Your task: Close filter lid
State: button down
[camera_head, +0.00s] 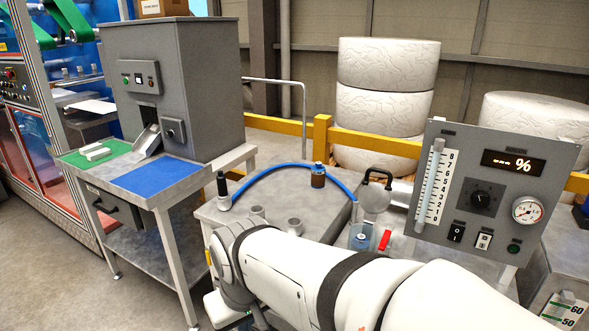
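A round, clear-grey filter lid (375,200) with a black loop handle (378,177) stands raised behind a small transparent filter bowl (361,239) on the grey bench. The lid is tilted up and the bowl's top looks uncovered. A red lever (384,240) sits just right of the bowl. My white arm crosses the front of the bench and hides the area below the bowl. Its wrist end is at the lower left, left of the filter. My gripper's fingers are not visible.
A blue hose (285,167) arcs over the bench (300,205) from a black-topped fitting (222,188). A grey gauge panel (497,190) stands right of the filter. A table with a blue mat (161,176) and grey machine (172,85) is at left.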

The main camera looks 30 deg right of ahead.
aim_at(374, 198)
jog(key=z, duration=3.9)
jog(key=k, duration=0.85)
jog(key=u, duration=2)
jog(key=i, duration=0.15)
jog(key=z, duration=0.25)
